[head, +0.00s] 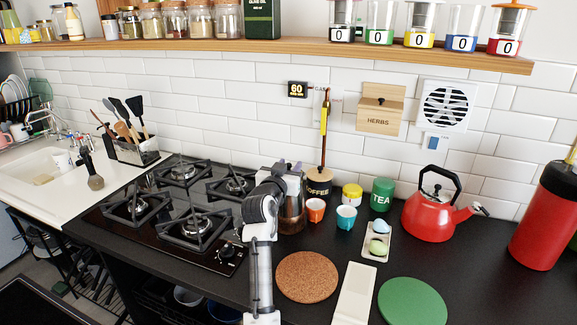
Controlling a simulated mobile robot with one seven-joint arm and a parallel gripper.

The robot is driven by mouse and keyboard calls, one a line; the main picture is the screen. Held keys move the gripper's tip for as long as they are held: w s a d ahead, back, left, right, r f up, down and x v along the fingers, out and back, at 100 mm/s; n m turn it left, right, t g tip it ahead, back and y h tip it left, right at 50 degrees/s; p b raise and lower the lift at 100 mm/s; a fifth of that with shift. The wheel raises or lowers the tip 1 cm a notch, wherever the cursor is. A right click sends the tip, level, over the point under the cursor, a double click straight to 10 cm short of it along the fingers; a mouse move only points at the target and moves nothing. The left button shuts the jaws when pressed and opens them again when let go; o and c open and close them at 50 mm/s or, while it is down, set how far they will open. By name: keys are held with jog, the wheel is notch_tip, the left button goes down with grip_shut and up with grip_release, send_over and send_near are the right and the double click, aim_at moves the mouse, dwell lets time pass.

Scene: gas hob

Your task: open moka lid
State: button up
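My arm reaches up from the bottom middle in the head view and bends over the counter just right of the gas hob (186,213). My gripper (290,188) is at its far end, beside the coffee canister. The fingers are too small and overlapped to show whether they are open or shut. A dark brown rounded vessel (292,219) stands right beneath the gripper, partly covered by the arm. I cannot tell if it is the moka pot or if the gripper touches it. No moka pot or lid shows clearly; the arm hides part of this area.
An orange cup (315,210), a teal cup (346,217), a coffee canister (319,181), a green tea canister (382,194) and a red kettle (436,209) stand to the right. A cork mat (307,277) and a green mat (412,301) lie in front. A shelf (300,45) runs above.

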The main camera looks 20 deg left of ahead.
grip_shut()
